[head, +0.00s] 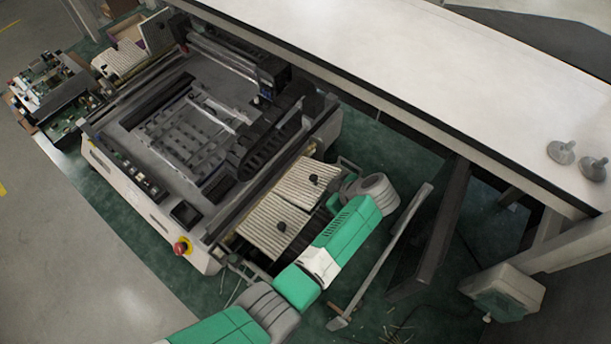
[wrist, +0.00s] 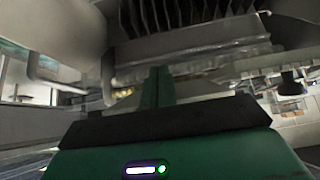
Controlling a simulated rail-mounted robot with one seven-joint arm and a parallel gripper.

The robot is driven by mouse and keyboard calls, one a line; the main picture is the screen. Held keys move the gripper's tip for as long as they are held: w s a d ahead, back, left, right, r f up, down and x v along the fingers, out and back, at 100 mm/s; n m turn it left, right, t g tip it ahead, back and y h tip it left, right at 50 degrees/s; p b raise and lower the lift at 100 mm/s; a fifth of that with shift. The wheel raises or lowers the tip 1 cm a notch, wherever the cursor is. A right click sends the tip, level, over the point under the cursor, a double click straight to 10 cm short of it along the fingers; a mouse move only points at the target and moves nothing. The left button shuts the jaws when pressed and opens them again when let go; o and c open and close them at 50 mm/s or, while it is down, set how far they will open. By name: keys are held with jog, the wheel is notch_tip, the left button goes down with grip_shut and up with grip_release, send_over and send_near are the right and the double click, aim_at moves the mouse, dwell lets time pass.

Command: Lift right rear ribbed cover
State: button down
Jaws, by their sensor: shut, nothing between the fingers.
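The right rear ribbed cover (head: 297,186) is a pale, ribbed panel with a black knob (head: 313,179). It lies on the right side of the machine, towards the back. A second ribbed cover (head: 262,229) with its own black knob lies in front of it. My arm's end is just right of the rear cover in the head view, where my fingers cannot be made out. In the wrist view my gripper (wrist: 158,86) has its green fingers shut together and empty. A grey block with dark fins (wrist: 180,14) fills the top of that view.
The machine (head: 190,130) has a dark gantry and a red stop button (head: 181,247). More ribbed covers (head: 118,58) are at its left. A long white table (head: 430,70) runs behind. A grey bar (head: 385,250) stands right of my arm.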

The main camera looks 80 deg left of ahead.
aim_at(321, 186)
jog(key=shift+r, duration=0.1)
jog(key=shift+s+a+r+p, duration=0.15)
jog(key=shift+r+p, duration=0.3)
jog(key=shift+r, duration=0.15)
jog(key=shift+s+a+r+p, duration=0.1)
jog(key=shift+a+r+p, duration=0.05)
jog(key=shift+r+p, duration=0.45)
jog(key=shift+s+a+r+p, duration=0.15)
jog(key=shift+r+p, duration=0.2)
jog(key=shift+r, duration=0.4)
jog(key=shift+s+a+r+p, duration=0.25)
jog(key=shift+r+p, duration=0.15)
jog(key=shift+r, duration=0.15)
jog(key=shift+s+a+r+p, duration=0.25)
jog(key=shift+r+p, duration=0.15)
jog(key=shift+r, duration=0.1)
jog(key=shift+s+a+r+p, duration=0.25)
jog(key=shift+r+p, duration=0.15)
jog(key=shift+r, duration=0.15)
jog(key=shift+s+a+r, duration=0.1)
